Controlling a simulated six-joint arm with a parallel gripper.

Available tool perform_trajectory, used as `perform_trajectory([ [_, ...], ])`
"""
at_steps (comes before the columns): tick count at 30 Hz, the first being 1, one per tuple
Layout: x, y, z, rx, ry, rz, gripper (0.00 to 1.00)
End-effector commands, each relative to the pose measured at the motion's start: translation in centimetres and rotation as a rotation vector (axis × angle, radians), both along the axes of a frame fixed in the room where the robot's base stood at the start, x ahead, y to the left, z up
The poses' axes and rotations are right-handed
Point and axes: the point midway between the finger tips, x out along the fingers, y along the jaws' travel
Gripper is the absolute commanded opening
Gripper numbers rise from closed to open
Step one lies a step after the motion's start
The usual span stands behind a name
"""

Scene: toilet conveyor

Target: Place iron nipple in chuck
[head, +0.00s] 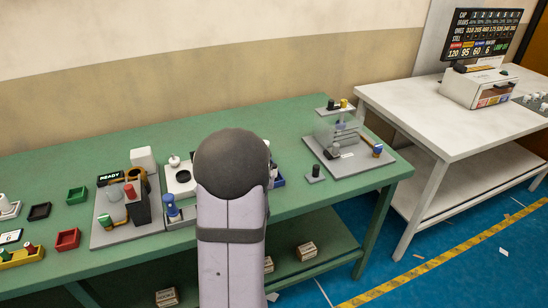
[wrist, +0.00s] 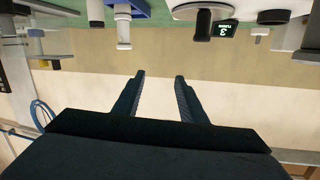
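My gripper (wrist: 159,77) is open in the wrist view. Its two dark fingers stand apart with only the beige wall behind the gap. In the head view my arm hides the gripper and the middle of the green bench. I cannot tell which small part is the iron nipple, and I cannot make out the chuck for certain. A grey station (head: 122,232) with a READY display, a dark upright block and a red-topped part stands left of my arm. The wrist view is upside down and shows a dark cylinder (wrist: 203,24) on a pale base, beyond the fingertips.
The green bench (head: 50,168) holds a black tray (head: 39,212), a green tray (head: 77,195) and a red tray (head: 67,239) at left. A grey fixture (head: 345,165) stands at the right end. A white table (head: 400,100) stands further right. The bench's back left is clear.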

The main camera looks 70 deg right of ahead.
Motion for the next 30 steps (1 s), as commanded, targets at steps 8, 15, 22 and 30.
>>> perform_trajectory([
  [8,-7.1,-2.1,-5.5,0.17,0.122,-0.292,0.38],
  [15,-7.8,-1.8,-6.9,0.19,0.219,-0.29,0.38],
  [22,-7.6,-2.5,-7.1,0.188,0.22,-0.289,0.38],
  [30,-7.3,-3.7,-7.6,0.187,0.22,-0.288,0.38],
])
